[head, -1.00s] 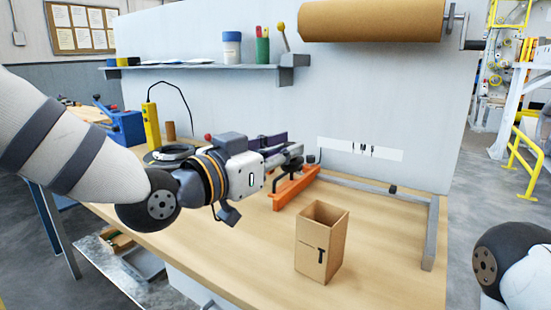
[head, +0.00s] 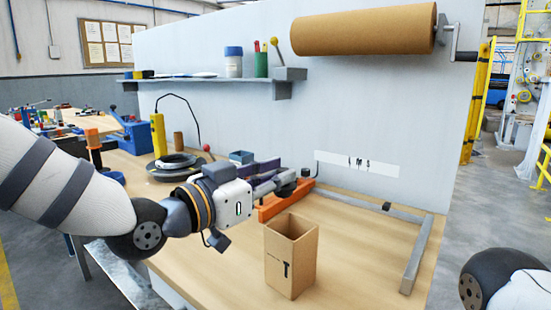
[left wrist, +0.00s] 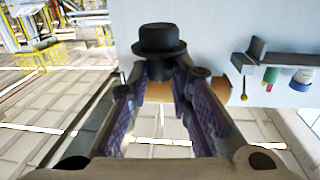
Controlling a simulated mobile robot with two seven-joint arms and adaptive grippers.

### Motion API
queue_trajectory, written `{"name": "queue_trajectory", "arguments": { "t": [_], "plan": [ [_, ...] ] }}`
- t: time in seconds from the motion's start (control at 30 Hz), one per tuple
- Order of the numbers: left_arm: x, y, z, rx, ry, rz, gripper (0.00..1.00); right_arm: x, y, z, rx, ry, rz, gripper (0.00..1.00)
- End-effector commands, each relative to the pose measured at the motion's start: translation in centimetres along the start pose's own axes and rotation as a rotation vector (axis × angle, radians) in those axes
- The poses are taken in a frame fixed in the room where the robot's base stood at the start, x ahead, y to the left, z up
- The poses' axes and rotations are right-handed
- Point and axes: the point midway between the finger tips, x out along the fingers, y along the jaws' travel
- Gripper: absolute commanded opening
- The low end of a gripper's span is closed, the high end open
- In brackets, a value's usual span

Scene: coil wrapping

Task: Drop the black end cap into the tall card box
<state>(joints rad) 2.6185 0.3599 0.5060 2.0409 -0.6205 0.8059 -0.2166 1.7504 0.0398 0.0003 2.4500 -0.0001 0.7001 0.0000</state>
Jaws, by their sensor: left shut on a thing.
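The black end cap (left wrist: 160,40) is a small hat-shaped piece with a wide rim, held at the fingertips in the left wrist view. It shows in the head view as a dark spot (head: 306,172) at the tip of my left gripper (head: 297,180). That gripper, with purple finger pads, is shut on the cap. The tall card box (head: 279,265) stands upright and open-topped on the bench, with a black mark on its front. In the head picture the cap is above the box's opening and slightly right; its depth relative to the box is unclear. My right gripper is out of view.
An orange bar (head: 270,211) and a grey metal frame (head: 417,256) lie on the bench (head: 350,255) behind and right of the box. A black coil (head: 174,163) and a yellow device (head: 158,135) are at the back left. A brown paper roll (head: 365,30) hangs above.

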Motion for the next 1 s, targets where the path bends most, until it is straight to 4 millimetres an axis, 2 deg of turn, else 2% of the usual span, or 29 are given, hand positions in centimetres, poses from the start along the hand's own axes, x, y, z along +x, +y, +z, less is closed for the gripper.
{"name": "queue_trajectory", "arguments": {
  "t": [0.03, 0.1, 0.4, 0.43, 0.5, 0.53, 0.83, 0.93, 1.0],
  "plan": [
    [0.1, -0.1, 1.4, -0.008, -0.010, 0.000, 0.05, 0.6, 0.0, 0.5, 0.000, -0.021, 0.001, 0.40],
    [0.1, -0.1, 1.7, -0.006, -0.007, -0.001, 0.05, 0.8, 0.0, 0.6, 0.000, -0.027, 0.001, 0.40],
    [0.0, 0.0, 1.5, 0.000, -0.001, -0.001, 0.05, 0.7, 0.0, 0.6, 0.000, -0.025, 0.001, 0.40],
    [0.0, 0.0, 1.5, 0.000, -0.001, -0.001, 0.24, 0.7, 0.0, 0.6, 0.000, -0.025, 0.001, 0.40],
    [0.0, 0.0, 1.5, 0.000, -0.001, -0.001, 0.40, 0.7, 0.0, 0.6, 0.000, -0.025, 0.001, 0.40],
    [0.0, 0.0, 1.5, 0.000, -0.001, -0.001, 0.43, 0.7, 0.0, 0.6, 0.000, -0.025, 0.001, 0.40],
    [-0.3, 0.0, 1.5, -0.001, -0.002, -0.001, 0.43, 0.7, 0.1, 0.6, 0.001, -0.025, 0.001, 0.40],
    [-1.8, -0.1, 1.4, -0.001, -0.001, -0.003, 0.43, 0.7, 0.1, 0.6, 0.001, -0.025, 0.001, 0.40],
    [-3.6, -0.1, 1.4, -0.002, 0.000, -0.004, 0.43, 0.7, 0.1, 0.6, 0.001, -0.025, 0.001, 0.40]
  ]
}}
